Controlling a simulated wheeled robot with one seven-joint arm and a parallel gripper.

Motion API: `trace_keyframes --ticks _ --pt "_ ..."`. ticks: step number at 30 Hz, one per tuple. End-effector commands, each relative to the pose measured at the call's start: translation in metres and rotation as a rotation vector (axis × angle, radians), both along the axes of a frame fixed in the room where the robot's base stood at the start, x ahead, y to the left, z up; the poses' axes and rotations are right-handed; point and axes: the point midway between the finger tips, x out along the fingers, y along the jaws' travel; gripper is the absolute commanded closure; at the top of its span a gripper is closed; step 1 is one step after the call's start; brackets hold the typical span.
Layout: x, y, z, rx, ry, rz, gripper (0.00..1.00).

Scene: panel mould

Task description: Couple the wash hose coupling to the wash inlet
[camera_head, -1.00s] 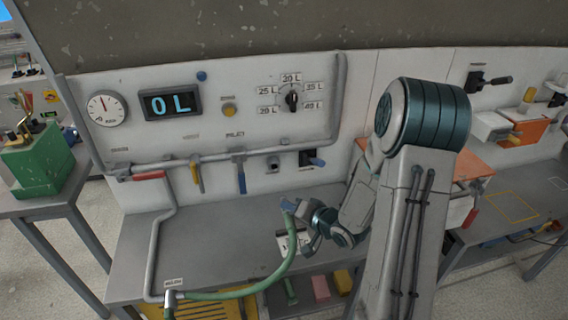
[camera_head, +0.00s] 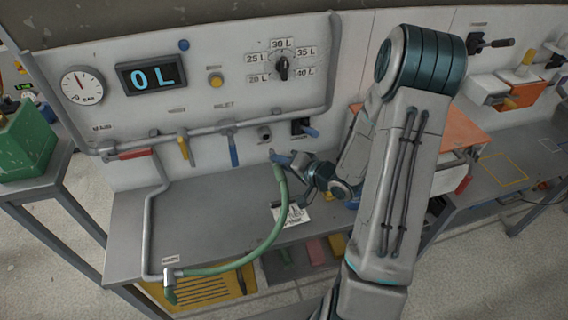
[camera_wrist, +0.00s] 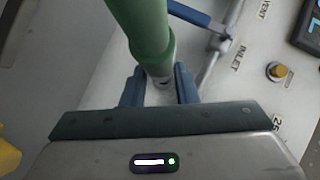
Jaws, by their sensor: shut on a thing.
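The green wash hose (camera_head: 270,232) curves up from a fitting at the bench's front left to my gripper (camera_head: 281,160). My gripper's blue fingers are shut around the hose's end coupling (camera_wrist: 162,88), whose pale metal part shows between them in the wrist view. The hose's thick green sleeve (camera_wrist: 145,30) rises above it there. In the head view the coupling is mostly hidden by the fingers. A short round stub (camera_head: 264,133), seemingly the wash inlet, sticks out of the panel just above and left of my gripper. The coupling looks apart from it.
A pipe runs along the panel with a red lever (camera_head: 134,153), a yellow lever (camera_head: 183,146) and a blue lever (camera_head: 233,150). A blue-handled valve (camera_head: 302,127) is right of the stub. A white label card (camera_head: 291,215) lies on the bench. The bench's left part is clear.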

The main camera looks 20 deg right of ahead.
Motion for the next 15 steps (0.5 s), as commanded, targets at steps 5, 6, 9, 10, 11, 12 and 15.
trace_keyframes --ticks 5,6,9,10,11,12,15 --pt "0.019 0.001 0.001 0.000 -0.001 0.002 1.00" --pt "0.023 0.001 0.001 0.000 -0.001 0.002 1.00" --pt "0.031 0.001 0.001 0.000 -0.003 0.003 1.00" --pt "0.033 0.001 0.001 0.000 -0.003 0.003 1.00" --pt "0.035 0.001 0.001 0.000 -0.003 0.003 1.00" --pt "0.037 0.001 0.001 0.000 -0.001 0.002 1.00" --pt "0.042 0.001 0.001 0.000 -0.001 0.002 1.00"
